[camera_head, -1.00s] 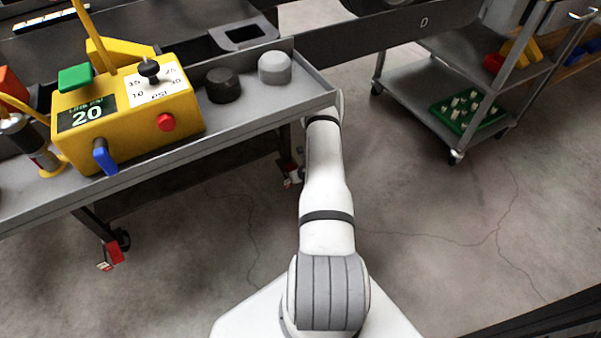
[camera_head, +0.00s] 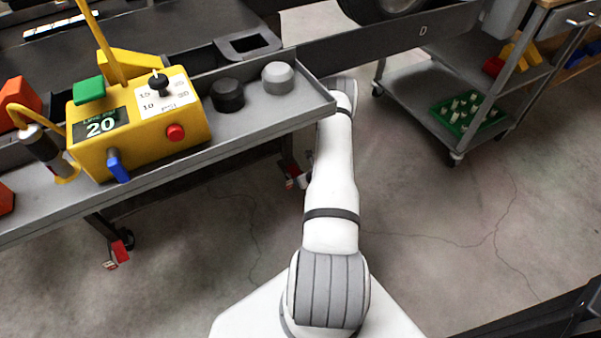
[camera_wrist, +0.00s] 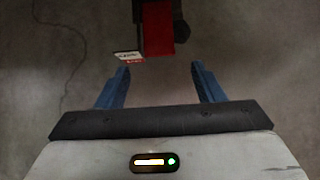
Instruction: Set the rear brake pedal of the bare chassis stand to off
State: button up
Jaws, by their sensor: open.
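The stand shows in the head view as a dark frame with a grey side tray (camera_head: 262,125). It has red brake pedals low at its wheels: one (camera_head: 293,182) beside my arm and one (camera_head: 119,254) at lower left. In the wrist view a red pedal (camera_wrist: 158,27) with a dark wheel and a white-and-red tag (camera_wrist: 128,57) lies beyond my gripper (camera_wrist: 160,72). My blue fingers are apart and empty, with bare floor between them. The pedal is ahead of the fingertips, with no contact seen. The tag is too small to read. My gripper is hidden in the head view.
A yellow pressure box (camera_head: 140,125) reading 20 and two round knobs, black (camera_head: 227,95) and grey (camera_head: 277,78), sit on the tray above. A grey cart (camera_head: 425,90) with a green bin stands at right. The floor between is clear.

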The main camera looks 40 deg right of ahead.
jog(key=s+a+p, duration=0.1)
jog(key=s+p, duration=0.1)
jog(key=s, duration=0.8)
jog(key=shift+a+f, duration=0.15)
jog(key=shift+f, duration=0.05)
jog(key=shift+s, duration=0.15)
